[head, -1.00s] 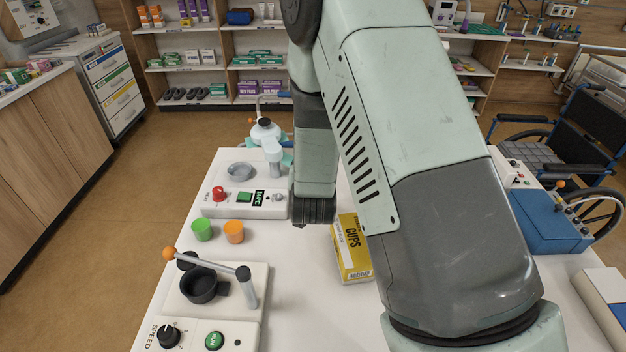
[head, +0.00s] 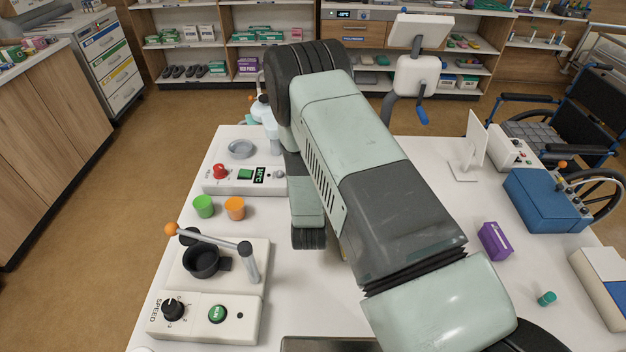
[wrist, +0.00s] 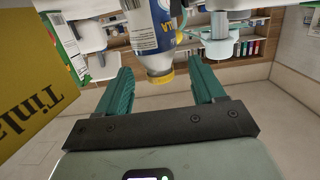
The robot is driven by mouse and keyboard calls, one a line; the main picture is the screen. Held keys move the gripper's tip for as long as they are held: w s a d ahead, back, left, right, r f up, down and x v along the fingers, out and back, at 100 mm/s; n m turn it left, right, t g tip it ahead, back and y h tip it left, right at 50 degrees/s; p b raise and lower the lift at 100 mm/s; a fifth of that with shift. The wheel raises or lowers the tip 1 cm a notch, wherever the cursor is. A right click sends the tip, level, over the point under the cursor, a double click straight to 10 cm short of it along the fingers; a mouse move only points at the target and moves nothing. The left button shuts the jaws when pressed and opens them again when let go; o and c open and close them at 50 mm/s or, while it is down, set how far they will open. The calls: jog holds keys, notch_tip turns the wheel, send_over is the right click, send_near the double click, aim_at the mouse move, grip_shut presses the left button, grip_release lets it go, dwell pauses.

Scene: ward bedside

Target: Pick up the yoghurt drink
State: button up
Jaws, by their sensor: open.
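A white bottle with a blue label (wrist: 148,28) and a yellow cap shows in the wrist view, cap towards the bottom of the picture. It looks like the yoghurt drink, but I cannot read its label fully. My gripper (wrist: 160,70) is open, with one teal finger to either side of the bottle's cap end in the picture. I cannot tell how far the bottle is from the fingers, and no contact shows. In the head view my arm hides the gripper, and the bottle does not show.
A yellow box (wrist: 35,65) stands close to the left finger in the wrist view.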

jog(key=w, duration=0.4)
jog(key=shift+w+f, duration=0.25)
jog(key=shift+f, duration=0.1)
jog(key=c, duration=1.1)
